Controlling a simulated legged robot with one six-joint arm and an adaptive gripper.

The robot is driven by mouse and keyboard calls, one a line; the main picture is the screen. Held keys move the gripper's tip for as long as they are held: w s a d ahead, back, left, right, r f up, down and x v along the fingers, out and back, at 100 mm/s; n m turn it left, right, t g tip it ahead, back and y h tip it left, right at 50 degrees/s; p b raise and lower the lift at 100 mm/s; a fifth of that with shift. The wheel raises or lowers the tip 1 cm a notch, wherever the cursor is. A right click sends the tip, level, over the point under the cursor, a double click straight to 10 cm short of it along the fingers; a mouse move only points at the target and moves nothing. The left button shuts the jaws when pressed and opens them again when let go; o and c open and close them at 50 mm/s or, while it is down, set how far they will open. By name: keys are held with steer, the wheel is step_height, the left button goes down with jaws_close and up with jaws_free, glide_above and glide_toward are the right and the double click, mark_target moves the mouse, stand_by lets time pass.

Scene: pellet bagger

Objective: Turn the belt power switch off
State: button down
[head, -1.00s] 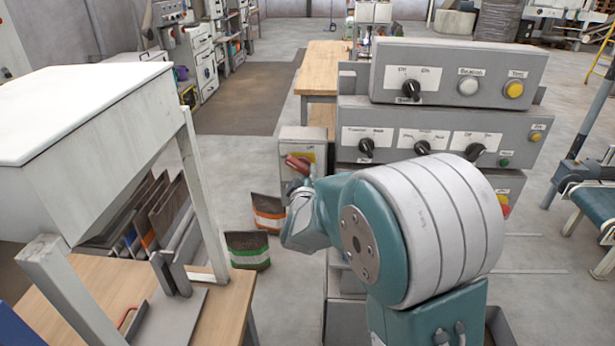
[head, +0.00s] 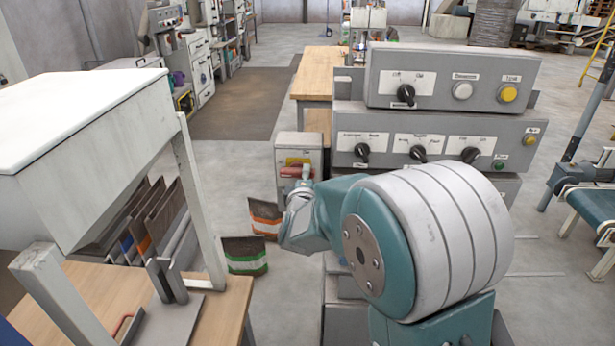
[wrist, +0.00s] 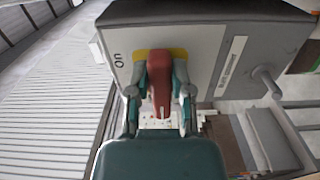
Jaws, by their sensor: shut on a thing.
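A red switch handle (head: 291,172) stands out from a yellow plate (head: 297,160) on the front of a small grey switch box (head: 284,143), left of the control panels. In the wrist view the red handle (wrist: 159,84) lies between the two fingers of my gripper (wrist: 160,98), which is shut on it. The word "On" shows on the box face (wrist: 122,38), left of the handle. In the head view my gripper (head: 300,182) is at the box, and its fingertips are partly hidden by my wrist. Any other position label is not readable.
Grey control panels (head: 455,57) with black knobs and buttons stand right of the box, behind my arm. A white hopper (head: 90,130) on a wooden table (head: 232,300) fills the left. Filled bags (head: 245,256) stand on the floor between.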

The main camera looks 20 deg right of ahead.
steer(key=shift+a+f, duration=0.15)
steer(key=shift+a, duration=0.05)
steer(key=c, duration=0.5)
jaws_free()
steer(key=shift+a, duration=0.2)
steer(key=shift+d, duration=0.1)
steer(key=v, duration=1.2)
steer(key=shift+w, duration=0.1)
